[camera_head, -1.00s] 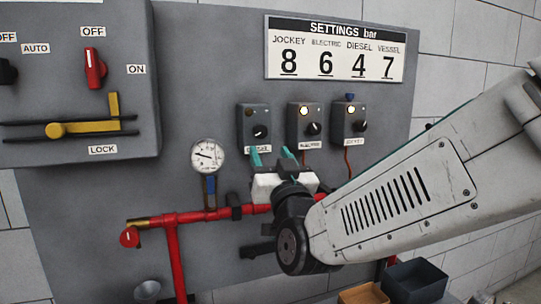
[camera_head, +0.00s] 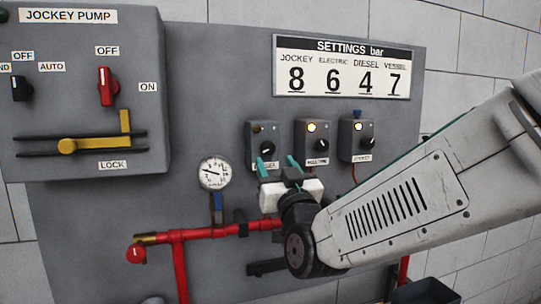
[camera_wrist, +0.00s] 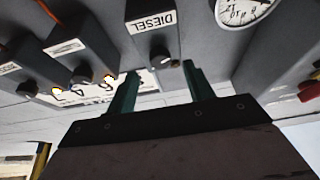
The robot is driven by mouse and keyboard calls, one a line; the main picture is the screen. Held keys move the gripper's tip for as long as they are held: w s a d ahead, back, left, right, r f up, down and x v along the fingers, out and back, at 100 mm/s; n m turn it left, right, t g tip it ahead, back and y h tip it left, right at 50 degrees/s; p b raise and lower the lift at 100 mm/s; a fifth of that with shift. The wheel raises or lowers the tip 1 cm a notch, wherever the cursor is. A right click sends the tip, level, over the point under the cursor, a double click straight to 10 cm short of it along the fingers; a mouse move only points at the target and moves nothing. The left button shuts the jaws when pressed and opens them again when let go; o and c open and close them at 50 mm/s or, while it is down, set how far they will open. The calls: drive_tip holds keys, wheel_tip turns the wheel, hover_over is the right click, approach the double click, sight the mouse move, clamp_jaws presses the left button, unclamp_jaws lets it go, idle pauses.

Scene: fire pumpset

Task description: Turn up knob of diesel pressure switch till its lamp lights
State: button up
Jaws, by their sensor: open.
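The diesel pressure switch (camera_head: 256,155) is the leftmost of three grey boxes on the panel. Its black knob (camera_head: 267,149) is on its front, and its lamp (camera_head: 257,129) looks dark. In the wrist view its DIESEL label (camera_wrist: 152,22) and knob (camera_wrist: 160,50) show clearly. My gripper (camera_head: 277,163) is open, with teal fingers just below and in front of the diesel box, partly covering its label. In the wrist view the knob appears between and just ahead of the fingertips (camera_wrist: 160,70). No contact is visible.
The electric switch (camera_head: 313,145) and jockey switch (camera_head: 358,143) stand to the right, lamps lit. A settings board (camera_head: 342,68) hangs above. A pressure gauge (camera_head: 214,173) is at left, above a red pipe (camera_head: 205,233). The jockey pump box (camera_head: 85,90) is at upper left.

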sight(269, 151)
drive_tip(key=shift+x, duration=2.3)
drive_tip(key=c, duration=1)
drive_tip(key=shift+o, duration=0.2)
drive_tip(key=shift+m+h, duration=0.4)
drive_tip(key=shift+m, duration=0.4)
drive_tip(key=o, duration=1)
drive_tip(key=shift+c, duration=0.2)
drive_tip(key=v, duration=0.8)
drive_tip(key=shift+w, duration=0.1)
